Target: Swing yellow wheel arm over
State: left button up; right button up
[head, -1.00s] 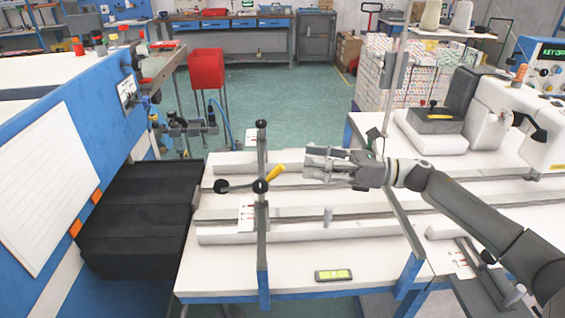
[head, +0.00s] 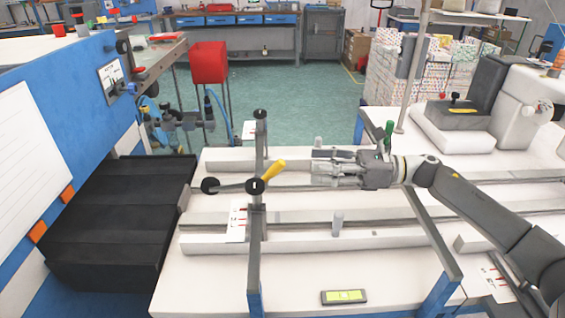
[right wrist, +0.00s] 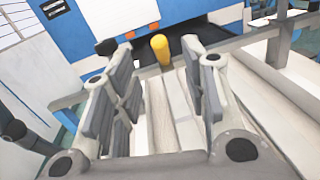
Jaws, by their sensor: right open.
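The yellow handle (head: 271,173) of the wheel arm sticks up and to the right from a black hub (head: 255,187) on the crossbar over the white table. The short grey wheel arm (head: 232,187) runs left from the hub to a black wheel (head: 210,186). My right gripper (head: 318,166) is open and empty, to the right of the yellow handle and apart from it, with its fingers pointing left. In the right wrist view the yellow handle (right wrist: 160,50) shows ahead, between the open fingers (right wrist: 158,75). My left gripper is not in view.
The white table (head: 290,278) carries long rails (head: 380,240) and a small post (head: 337,223). A level-like device (head: 344,297) lies near the front. A dark crossbar (head: 435,235) stands right, under my arm. Black covers (head: 110,225) lie left.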

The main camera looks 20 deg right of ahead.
aim_at(282, 160)
jog(key=p+x, duration=0.2)
jog(key=x, duration=0.7)
jog(key=shift+p, duration=0.35)
grip_shut()
